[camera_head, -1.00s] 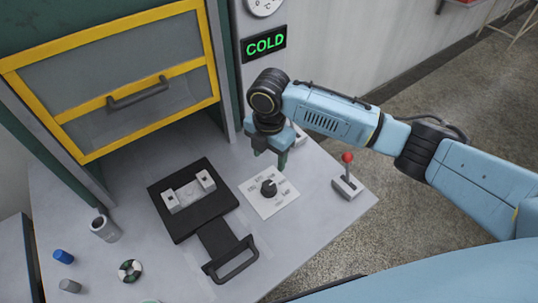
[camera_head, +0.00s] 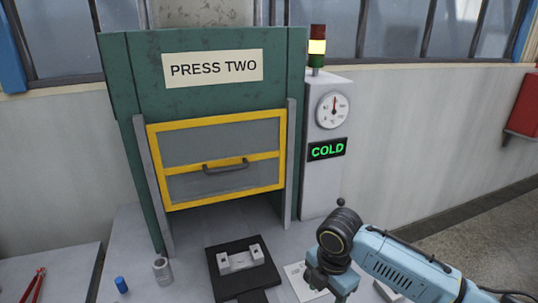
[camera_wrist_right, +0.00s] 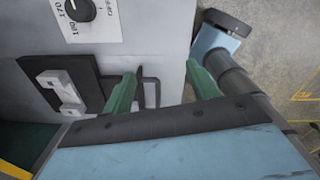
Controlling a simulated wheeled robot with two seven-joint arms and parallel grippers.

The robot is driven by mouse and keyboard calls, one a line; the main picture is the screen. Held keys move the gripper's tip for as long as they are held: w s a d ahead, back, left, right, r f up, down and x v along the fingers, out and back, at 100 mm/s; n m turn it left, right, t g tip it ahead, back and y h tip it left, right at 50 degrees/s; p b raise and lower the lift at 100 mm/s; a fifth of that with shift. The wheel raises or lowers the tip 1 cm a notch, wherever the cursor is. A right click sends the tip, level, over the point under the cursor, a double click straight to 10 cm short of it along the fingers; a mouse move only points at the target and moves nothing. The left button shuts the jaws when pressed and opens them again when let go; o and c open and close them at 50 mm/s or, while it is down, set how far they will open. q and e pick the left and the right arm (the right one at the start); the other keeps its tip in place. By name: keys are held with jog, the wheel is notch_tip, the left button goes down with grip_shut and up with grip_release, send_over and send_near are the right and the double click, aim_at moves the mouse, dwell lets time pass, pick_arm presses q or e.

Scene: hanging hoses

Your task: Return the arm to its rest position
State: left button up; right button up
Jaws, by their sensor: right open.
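My right arm comes in from the right in the head view. Its gripper (camera_head: 332,284) is at the bottom, over the worktop beside the dial plate (camera_head: 297,277), with the fingertips hard to make out there. In the right wrist view the two green fingers of the gripper (camera_wrist_right: 160,76) are spread apart with nothing between them. Past them are the worktop's edge and the dark handle (camera_wrist_right: 150,88) of the black tray. The dial (camera_wrist_right: 80,9) is at the upper left there. My left gripper is not in view.
The green press (camera_head: 125,90) labelled PRESS TWO has a yellow-framed guard (camera_head: 215,120), raised above the opening. A grey block sits on the black tray (camera_head: 228,285). A grey cabinet (camera_head: 320,190) with a gauge and a COLD sign stands right of the press. A blue cylinder (camera_head: 121,285) and a grey cup (camera_head: 161,270) stand at left.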

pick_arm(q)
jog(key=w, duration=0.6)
pick_arm(e)
jog(key=s+a+f+m+t+y, duration=0.1)
jog(key=s+a+f+m+y, duration=0.25)
jog(key=s+a+m, duration=0.4)
jog(key=s+d+f+m+t+h, duration=0.1)
jog(key=s+d+m+t+h, duration=0.25)
jog(key=s+d+m, duration=1.3)
notch_tip(320, 180, down, 30)
jog(key=s+r+n+g+b, duration=0.1)
jog(key=g+b, duration=0.1)
jog(key=b, duration=0.4)
pick_arm(q)
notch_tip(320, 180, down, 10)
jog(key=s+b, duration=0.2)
jog(key=b, duration=0.2)
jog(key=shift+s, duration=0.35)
pick_arm(e)
jog(key=s+d+f+g, duration=0.1)
jog(key=s+d+f, duration=0.2)
jog(key=s+f, duration=1.3)
notch_tip(320, 180, down, 4)
jog(key=shift+s+f+n, duration=0.1)
jog(key=shift+s+n, duration=0.2)
